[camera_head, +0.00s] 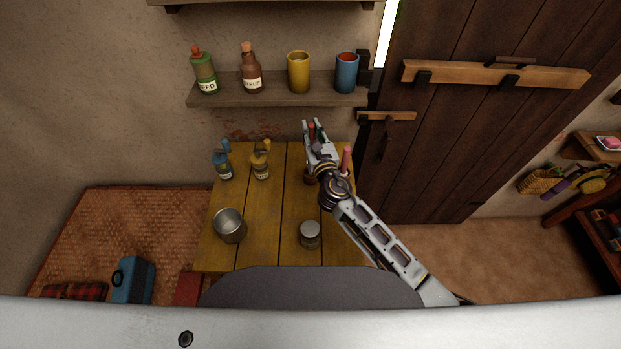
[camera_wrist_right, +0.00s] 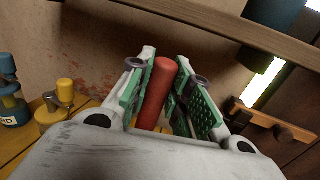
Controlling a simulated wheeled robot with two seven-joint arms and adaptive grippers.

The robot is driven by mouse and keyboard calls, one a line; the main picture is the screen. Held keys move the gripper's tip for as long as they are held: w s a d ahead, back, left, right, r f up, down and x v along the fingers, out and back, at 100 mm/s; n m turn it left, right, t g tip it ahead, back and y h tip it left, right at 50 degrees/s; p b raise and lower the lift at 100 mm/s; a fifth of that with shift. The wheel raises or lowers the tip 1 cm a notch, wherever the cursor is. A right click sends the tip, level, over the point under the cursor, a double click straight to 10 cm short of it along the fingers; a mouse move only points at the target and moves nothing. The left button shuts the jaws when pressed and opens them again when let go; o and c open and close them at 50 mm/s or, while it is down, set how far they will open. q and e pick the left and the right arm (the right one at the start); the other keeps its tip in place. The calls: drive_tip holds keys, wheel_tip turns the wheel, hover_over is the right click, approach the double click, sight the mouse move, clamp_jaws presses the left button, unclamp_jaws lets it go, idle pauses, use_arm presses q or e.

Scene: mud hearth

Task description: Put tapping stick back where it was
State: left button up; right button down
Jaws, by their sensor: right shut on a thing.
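My right gripper (camera_head: 312,124) is above the far part of the wooden table, just below the wall shelf. It is shut on a red rounded stick, which looks like the tapping stick (camera_wrist_right: 157,94). The stick stands up between the two green-padded fingers in the right wrist view, and its lower end is hidden by the gripper. In the head view only a bit of the red stick (camera_head: 311,132) shows between the fingers. My left gripper is not in view.
On the table (camera_head: 262,215) are a blue pump bottle (camera_head: 223,165), a yellow-topped bottle (camera_head: 261,165), a metal cup (camera_head: 229,226) and a lidded jar (camera_head: 310,235). Another red upright thing (camera_head: 346,160) stands beside my right wrist. The shelf (camera_head: 275,97) holds bottles and cups.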

drive_tip(key=shift+w+a+f, duration=0.1)
idle(0.7)
drive_tip(key=shift+f+b, duration=1.4)
drive_tip(key=shift+f, duration=1.7)
drive_tip(key=shift+f, duration=0.1)
drive_tip(key=shift+f+b, duration=1)
drive_tip(key=shift+f, duration=0.9)
drive_tip(key=c, duration=1.3)
unclamp_jaws()
drive_tip(key=shift+r, duration=0.2)
